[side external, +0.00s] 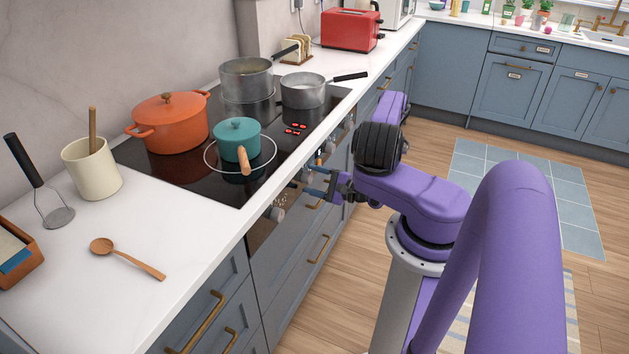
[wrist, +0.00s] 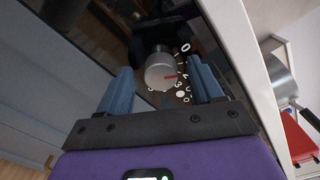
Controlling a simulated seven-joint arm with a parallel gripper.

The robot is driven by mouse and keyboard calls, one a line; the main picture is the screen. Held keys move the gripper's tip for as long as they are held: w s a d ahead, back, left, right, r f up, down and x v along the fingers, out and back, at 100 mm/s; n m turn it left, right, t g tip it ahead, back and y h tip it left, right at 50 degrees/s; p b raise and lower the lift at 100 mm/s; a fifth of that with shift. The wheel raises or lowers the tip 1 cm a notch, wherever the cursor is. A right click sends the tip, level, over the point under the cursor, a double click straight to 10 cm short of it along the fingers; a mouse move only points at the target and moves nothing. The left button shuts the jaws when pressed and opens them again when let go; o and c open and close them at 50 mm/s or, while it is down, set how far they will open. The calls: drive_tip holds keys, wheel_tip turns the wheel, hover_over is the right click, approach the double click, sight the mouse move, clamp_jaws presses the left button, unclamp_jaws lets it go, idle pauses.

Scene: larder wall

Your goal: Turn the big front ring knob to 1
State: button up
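A round silver knob (wrist: 159,72) sits on the dark stove front in the wrist view. A short red mark on it points right, toward the dial figures (wrist: 184,70); it looks near the 2, but the figures are small and tilted. My gripper (side external: 309,181) is at the stove front in the side view. Its two blue fingers are apart, one on each side of the knob, with gaps visible in the wrist view. Which ring this knob serves cannot be told. A teal pot (side external: 238,139) stands on the large marked front ring (side external: 209,163).
Other knobs (side external: 277,213) line the stove front. An orange pot (side external: 168,122) and two grey pans (side external: 303,90) stand on the black hob. Brass drawer handles (side external: 318,249) stick out below.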

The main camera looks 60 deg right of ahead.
drive_tip(key=shift+s, duration=0.1)
drive_tip(key=s, duration=1.7)
drive_tip(key=w+a+r+n+g+y, duration=0.5)
drive_tip(key=a+r+n+g, duration=0.25)
drive_tip(key=n+g, duration=0.3)
drive_tip(key=w+a+r+n+g+y, duration=0.5)
drive_tip(key=a+r+n+g, duration=0.25)
drive_tip(key=n+g, duration=0.35)
drive_tip(key=s+a+r+n+t+h, duration=0.3)
drive_tip(key=s+a+r+n+h, duration=0.6)
drive_tip(key=s+a+r+n, duration=0.3)
drive_tip(key=a+n, duration=0.3)
drive_tip(key=a, duration=0.1)
drive_tip(key=shift+s+t+h, duration=0.15)
drive_tip(key=shift+t+h, duration=0.15)
drive_tip(key=shift+t, duration=0.05)
